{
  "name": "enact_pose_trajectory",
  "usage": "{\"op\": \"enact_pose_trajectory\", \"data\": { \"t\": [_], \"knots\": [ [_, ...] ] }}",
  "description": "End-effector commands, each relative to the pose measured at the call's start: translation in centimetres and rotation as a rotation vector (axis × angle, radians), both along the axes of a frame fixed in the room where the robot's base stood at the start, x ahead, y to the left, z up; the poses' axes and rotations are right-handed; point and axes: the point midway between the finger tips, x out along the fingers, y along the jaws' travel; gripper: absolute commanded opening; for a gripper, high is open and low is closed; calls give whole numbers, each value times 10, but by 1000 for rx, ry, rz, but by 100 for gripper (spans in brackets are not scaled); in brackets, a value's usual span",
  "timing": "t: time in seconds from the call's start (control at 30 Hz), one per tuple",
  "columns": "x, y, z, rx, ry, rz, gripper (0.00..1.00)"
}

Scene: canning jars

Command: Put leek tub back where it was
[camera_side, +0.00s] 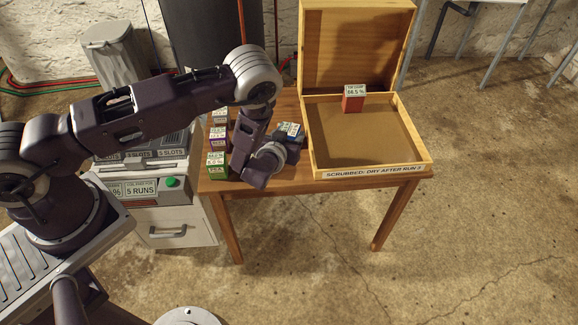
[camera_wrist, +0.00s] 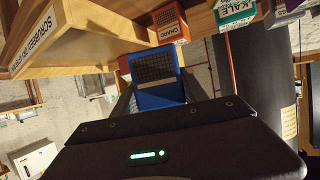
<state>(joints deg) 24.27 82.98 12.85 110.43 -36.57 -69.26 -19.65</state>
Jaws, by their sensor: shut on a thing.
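A blue tub (camera_wrist: 155,92) with a dark mesh-like face is between the fingers of my gripper (camera_wrist: 155,98) in the wrist view, and my gripper is shut on it. My gripper's fingers are mostly hidden there by my own wrist. I cannot read the word leek on the blue tub. Whether it touches the table is not clear.
The shallow wooden box (camera_side: 368,172) has a raised lid and holds a red tub (camera_side: 354,104) near its back. A green tub (camera_side: 217,168), a purple tub (camera_side: 219,140) and another tub (camera_side: 220,118) line the table's left side. The box's front floor is clear.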

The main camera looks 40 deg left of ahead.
Motion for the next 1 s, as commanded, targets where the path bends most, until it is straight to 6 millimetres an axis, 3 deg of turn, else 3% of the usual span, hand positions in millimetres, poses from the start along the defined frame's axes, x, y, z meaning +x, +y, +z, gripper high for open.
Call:
{"op": "enact_pose_trajectory", "data": {
  "t": [0.1, 0.43, 0.83, 0.87, 0.93, 1.0],
  "knots": [
    [-1, -2, -29, 1, 3, -5, 8],
    [-1, -1, -90, 0, 0, -2, 8],
    [0, -1, -98, 0, 0, -2, 8],
    [0, -1, -98, -1, 1, -2, 54],
    [0, -1, -97, 0, 1, -2, 68],
    [0, -1, -97, 0, 1, -2, 72]
  ]
}}
